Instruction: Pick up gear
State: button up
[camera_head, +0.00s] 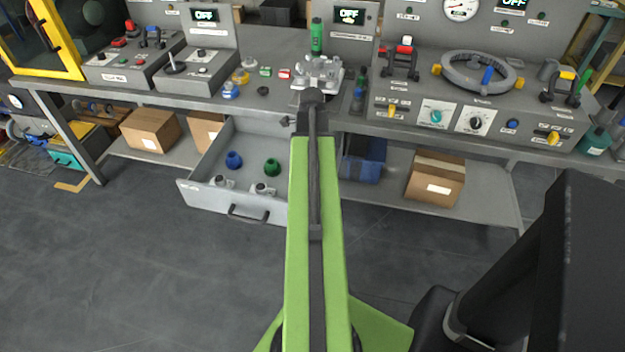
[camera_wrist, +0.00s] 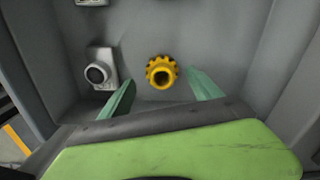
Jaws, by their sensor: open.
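A yellow gear (camera_wrist: 161,72) with a dark centre hole sits on a grey floor between grey walls in the wrist view, which look like the inside of the open drawer (camera_head: 236,204). My gripper (camera_wrist: 161,78) is open, with one green finger on each side of the gear. A gap shows on both sides, and nothing is held. In the head view my green arm covers the drawer's right side, and the yellow gear and fingertips do not show. A blue gear-like part (camera_head: 233,160) and a green one (camera_head: 272,167) lie in the drawer.
Silver fittings (camera_head: 262,188) lie near the drawer's front, and one shows left of the gear in the wrist view (camera_wrist: 101,69). The drawer walls stand close around my gripper. The workbench (camera_head: 180,97) above carries control panels. Cardboard boxes (camera_head: 436,178) sit on the lower shelf.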

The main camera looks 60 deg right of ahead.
jog(key=f+b, duration=0.4)
jog(key=f, duration=0.1)
jog(key=shift+s+d, duration=0.15)
jog(key=shift+d, duration=0.05)
jog(key=shift+r, duration=0.2)
grip_shut()
